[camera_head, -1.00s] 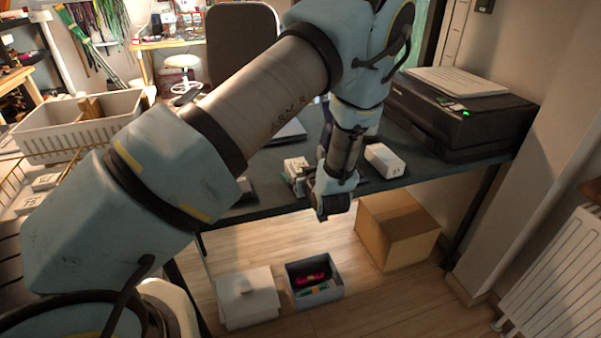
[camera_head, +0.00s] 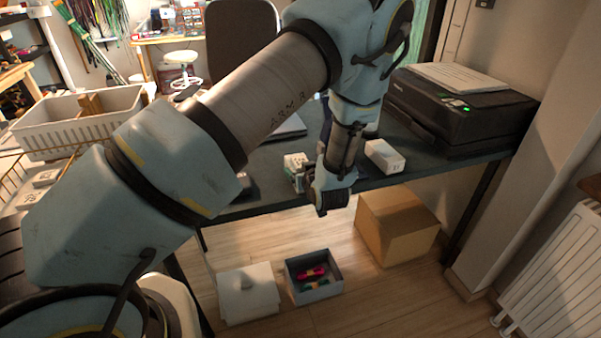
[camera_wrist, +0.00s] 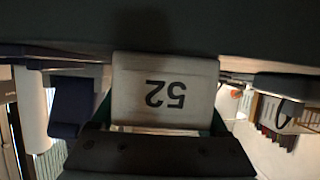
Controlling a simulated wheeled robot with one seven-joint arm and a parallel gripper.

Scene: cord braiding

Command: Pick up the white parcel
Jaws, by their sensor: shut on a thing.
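A white parcel (camera_head: 295,160) shows at the left of my gripper (camera_head: 301,177) in the head view, at the desk's front edge. In the wrist view the white parcel (camera_wrist: 165,92) fills the middle, with an upside-down "52" on its face. My gripper is shut on it, with teal finger edges at its left and right sides. The underside of the parcel is hidden, so I cannot tell whether it touches the desk. A second white box (camera_head: 385,156) with an unclear label lies on the desk to the right of my gripper.
The dark desk (camera_head: 440,170) carries a black printer (camera_head: 465,112) at the right. Below stand a cardboard box (camera_head: 397,228), a grey open box (camera_head: 318,290) with colourful things, and a white lidded box (camera_head: 248,294). A white basket (camera_head: 75,140) is at the left. A radiator (camera_head: 560,265) stands at the right.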

